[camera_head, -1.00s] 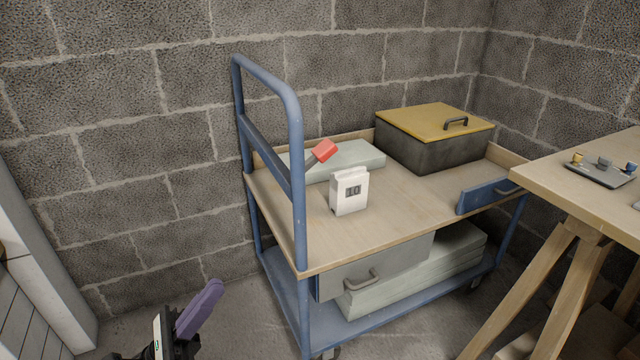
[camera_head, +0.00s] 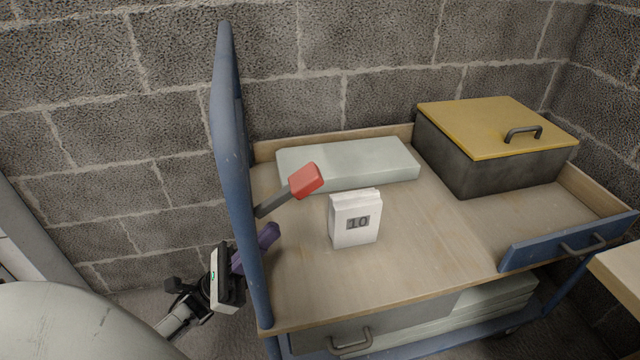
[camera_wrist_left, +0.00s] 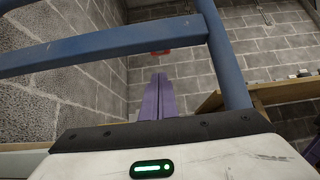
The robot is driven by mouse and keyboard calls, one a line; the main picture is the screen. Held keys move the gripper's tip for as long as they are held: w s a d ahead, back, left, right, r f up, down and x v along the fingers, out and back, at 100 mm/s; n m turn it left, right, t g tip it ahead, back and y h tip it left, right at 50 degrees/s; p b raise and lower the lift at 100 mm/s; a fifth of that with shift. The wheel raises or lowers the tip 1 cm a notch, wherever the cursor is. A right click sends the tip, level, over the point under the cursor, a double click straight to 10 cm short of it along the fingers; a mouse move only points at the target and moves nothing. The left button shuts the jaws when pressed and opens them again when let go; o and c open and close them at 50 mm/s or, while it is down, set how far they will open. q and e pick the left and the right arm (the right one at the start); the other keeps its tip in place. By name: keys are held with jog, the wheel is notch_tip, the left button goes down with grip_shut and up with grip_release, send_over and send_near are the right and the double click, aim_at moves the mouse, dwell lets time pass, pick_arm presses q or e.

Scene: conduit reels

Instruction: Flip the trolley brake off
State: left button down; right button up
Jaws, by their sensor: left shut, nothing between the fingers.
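The brake lever is a dark grey arm (camera_head: 273,203) with a red grip (camera_head: 306,180), tilted up to the right above the trolley's deck, just inside the blue push handle (camera_head: 232,150). In the left wrist view part of the red grip (camera_wrist_left: 160,52) shows just below the blue crossbar (camera_wrist_left: 100,52). My left gripper (camera_head: 270,234) has purple fingers, shut and empty. They pass behind the near handle post, with tips below the lever and apart from the red grip. In the left wrist view the shut fingers (camera_wrist_left: 158,90) point toward the grip. My right gripper is out of view.
On the wooden deck (camera_head: 420,235) stand a white block marked 10 (camera_head: 355,218), a pale slab (camera_head: 350,163) and a grey box with a yellow lid (camera_head: 490,130). A block wall (camera_head: 170,130) is close behind. A wooden table corner (camera_head: 620,275) is at right.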

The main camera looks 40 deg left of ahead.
aim_at(286, 194)
pick_arm(q)
jog(key=p+x, duration=0.2)
jog(key=x, duration=0.8)
jog(key=shift+s, duration=0.2)
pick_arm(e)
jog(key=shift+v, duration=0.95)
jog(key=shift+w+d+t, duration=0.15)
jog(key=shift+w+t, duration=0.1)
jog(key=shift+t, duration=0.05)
